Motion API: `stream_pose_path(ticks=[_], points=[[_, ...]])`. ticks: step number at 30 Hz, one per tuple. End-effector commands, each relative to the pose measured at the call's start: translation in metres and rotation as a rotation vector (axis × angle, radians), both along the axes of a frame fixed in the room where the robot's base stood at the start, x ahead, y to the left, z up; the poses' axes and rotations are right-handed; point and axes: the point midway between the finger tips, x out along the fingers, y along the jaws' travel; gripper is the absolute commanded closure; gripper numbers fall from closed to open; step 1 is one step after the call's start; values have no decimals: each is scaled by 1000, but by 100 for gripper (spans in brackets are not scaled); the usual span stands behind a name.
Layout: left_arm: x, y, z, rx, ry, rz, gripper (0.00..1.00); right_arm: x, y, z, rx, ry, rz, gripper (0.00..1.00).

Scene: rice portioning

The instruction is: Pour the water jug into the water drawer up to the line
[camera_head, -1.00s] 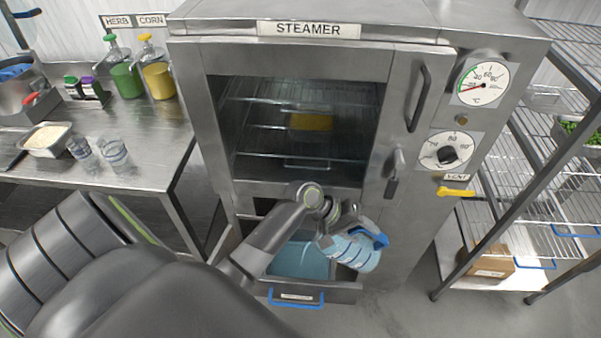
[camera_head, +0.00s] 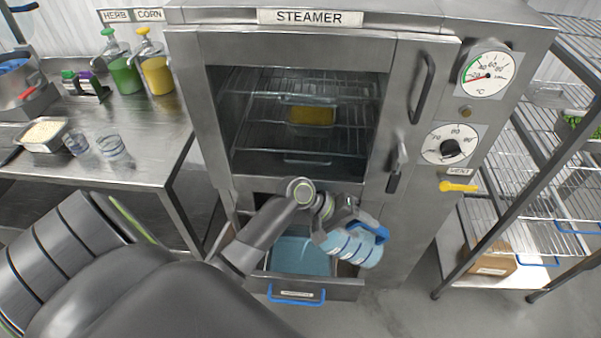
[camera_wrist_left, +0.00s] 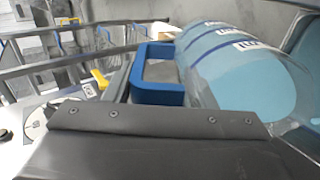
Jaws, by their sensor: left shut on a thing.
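The water jug (camera_head: 352,248) is clear with blue bands and a blue handle. It lies tilted on its side over the right part of the open water drawer (camera_head: 318,290). The drawer has a blue front handle and holds light blue water (camera_head: 300,257); I cannot make out its fill line. My left gripper (camera_head: 335,226) is shut on the jug at its handle side. In the left wrist view the jug (camera_wrist_left: 245,75) shows large, with water inside and its blue handle (camera_wrist_left: 157,74) beside the gripper. My right gripper is not in view.
A steel table (camera_head: 140,150) with cups and pump bottles stands left. A wire rack (camera_head: 555,200) stands right, with a cardboard box (camera_head: 490,262) low on it.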

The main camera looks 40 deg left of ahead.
Motion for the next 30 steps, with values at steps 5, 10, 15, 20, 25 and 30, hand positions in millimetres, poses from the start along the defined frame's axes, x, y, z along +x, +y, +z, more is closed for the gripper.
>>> stream_pose_path(ticks=[5,10,15,20,25,30], points=[[0,0,1,-12,-11,0,100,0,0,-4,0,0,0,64],[-1,1,1,-24,-18,-1,100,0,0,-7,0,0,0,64],[-1,3,1,-33,-25,0,100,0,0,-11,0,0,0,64],[-2,3,1,-44,-31,-1,100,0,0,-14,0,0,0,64],[-2,4,1,-52,-37,0,100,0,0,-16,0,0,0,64],[-3,5,1,-62,-42,0,100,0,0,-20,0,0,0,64]])
